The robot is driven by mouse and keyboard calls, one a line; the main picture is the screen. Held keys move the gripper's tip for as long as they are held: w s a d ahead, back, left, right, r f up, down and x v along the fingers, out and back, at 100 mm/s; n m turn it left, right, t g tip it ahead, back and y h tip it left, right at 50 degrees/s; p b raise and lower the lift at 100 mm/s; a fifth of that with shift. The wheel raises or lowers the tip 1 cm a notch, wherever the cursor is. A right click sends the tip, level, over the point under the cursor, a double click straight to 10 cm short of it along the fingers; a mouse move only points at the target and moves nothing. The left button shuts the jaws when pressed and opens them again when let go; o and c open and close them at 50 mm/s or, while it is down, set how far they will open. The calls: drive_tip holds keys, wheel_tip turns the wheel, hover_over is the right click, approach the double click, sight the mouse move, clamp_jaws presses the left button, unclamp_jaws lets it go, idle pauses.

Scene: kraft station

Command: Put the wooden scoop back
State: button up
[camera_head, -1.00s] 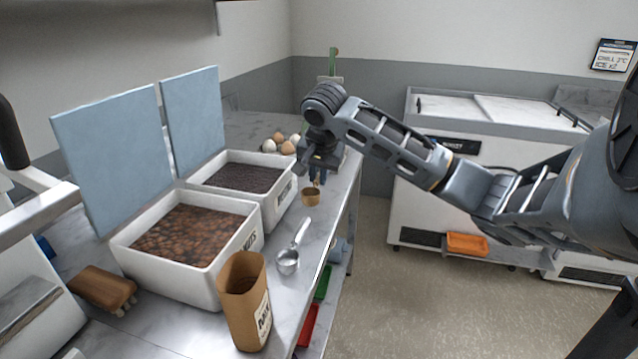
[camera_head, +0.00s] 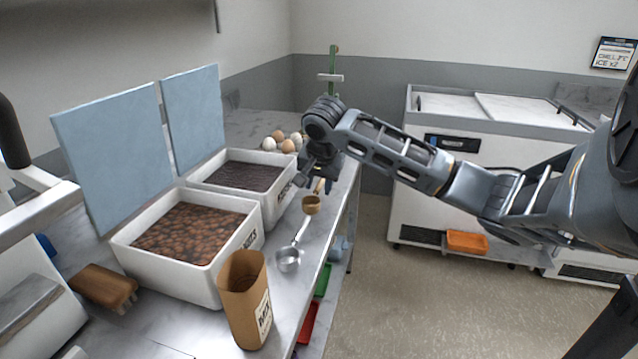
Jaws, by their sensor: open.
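The small wooden scoop (camera_head: 311,205) is at the right front edge of the steel counter, beside the rear white bin. Its cup faces the camera and a short handle reaches up behind it, toward my gripper. My gripper (camera_head: 318,181) is open, pointing down right above and behind the scoop, close to its handle. The arm and wrist hide part of this spot, so I cannot tell whether the fingers touch the handle.
A metal scoop (camera_head: 288,259) lies nearer on the counter, with a paper bag (camera_head: 245,300) in front. Two open white bins, one of brown nuts (camera_head: 190,230), one of dark contents (camera_head: 243,175), stand left with blue lids raised. Eggs (camera_head: 288,145) and a green-topped stand (camera_head: 334,65) are behind.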

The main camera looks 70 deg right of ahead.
drive_tip(key=v, duration=1.2)
drive_tip(key=shift+o, duration=0.2)
drive_tip(key=shift+r, duration=0.1)
idle(0.9)
